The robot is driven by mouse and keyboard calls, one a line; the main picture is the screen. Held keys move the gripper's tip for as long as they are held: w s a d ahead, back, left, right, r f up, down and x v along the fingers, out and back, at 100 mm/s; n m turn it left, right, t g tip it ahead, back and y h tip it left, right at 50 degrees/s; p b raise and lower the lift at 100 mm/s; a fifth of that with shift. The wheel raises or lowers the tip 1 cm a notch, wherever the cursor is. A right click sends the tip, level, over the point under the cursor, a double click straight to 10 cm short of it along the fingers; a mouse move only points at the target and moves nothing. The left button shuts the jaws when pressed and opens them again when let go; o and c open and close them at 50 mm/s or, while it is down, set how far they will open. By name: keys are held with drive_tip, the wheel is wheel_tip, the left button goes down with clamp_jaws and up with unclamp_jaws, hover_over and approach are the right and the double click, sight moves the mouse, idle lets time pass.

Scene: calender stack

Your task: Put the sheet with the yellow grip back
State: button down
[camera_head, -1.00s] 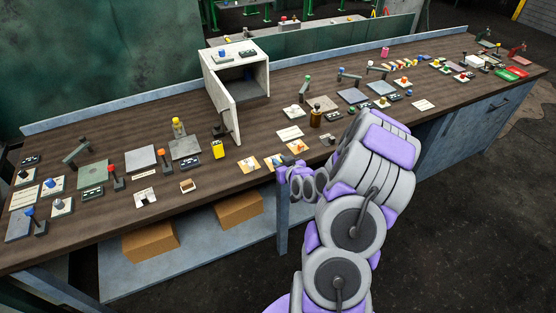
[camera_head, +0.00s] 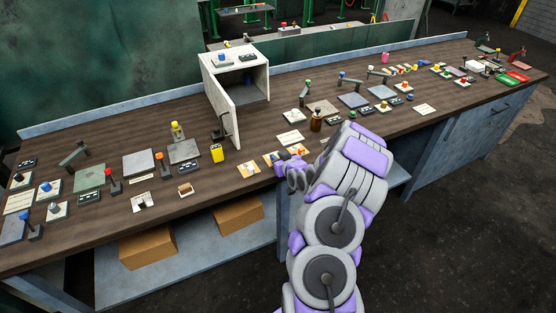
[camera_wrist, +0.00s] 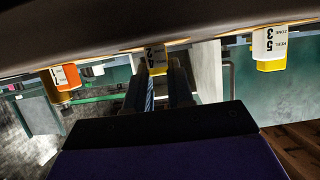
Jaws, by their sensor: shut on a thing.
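In the wrist view, my gripper (camera_wrist: 163,88) is closed on a yellow grip with a dark printed label (camera_wrist: 155,58). The grip shows between the two dark fingers, at the edge of a large dark surface across the top. Whether a sheet is attached to it is hidden. An orange-and-white labelled piece (camera_wrist: 66,77) lies to the left and a white-and-yellow labelled piece (camera_wrist: 270,48) to the right, both apart from the fingers. In the head view, my gripper (camera_head: 280,168) is at the bench's front edge, beside small printed cards (camera_head: 248,169); its fingertips are hard to make out.
The long wooden bench (camera_head: 195,215) carries many small tools and blocks. A white open cabinet (camera_head: 262,80) stands at the back, its door swung forward. A yellow block (camera_head: 217,153) stands beside the door. Cardboard boxes (camera_head: 147,247) sit on the shelf below.

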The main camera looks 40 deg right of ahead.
drive_tip(key=c, duration=1)
unclamp_jaws()
drive_tip(key=shift+s, duration=0.1)
drive_tip(key=p+v, duration=0.2)
drive_tip(key=v, duration=1)
drive_tip(key=s+a+r+n+g+y, duration=0.15)
drive_tip(key=a+r+g, duration=0.25)
drive_tip(key=a, duration=0.5)
drive_tip(key=s+a+r+n+g+y, duration=0.1)
drive_tip(key=s+a+r+n+g, duration=0.2)
drive_tip(key=a, duration=0.5)
drive_tip(key=s+a+r+g, duration=0.2)
drive_tip(key=s+a+r, duration=0.2)
drive_tip(key=s, duration=0.5)
drive_tip(key=s+a+r+m+g, duration=0.1)
drive_tip(key=s+a+r+g, duration=0.2)
drive_tip(key=s+a, duration=0.4)
drive_tip(key=s+a+r+m+g, duration=0.1)
drive_tip(key=s+a+r, duration=0.4)
drive_tip(key=s, duration=0.5)
drive_tip(key=shift+s+a+g+y, duration=0.3)
drive_tip(key=shift+a+g, duration=0.25)
drive_tip(key=shift+g, duration=0.35)
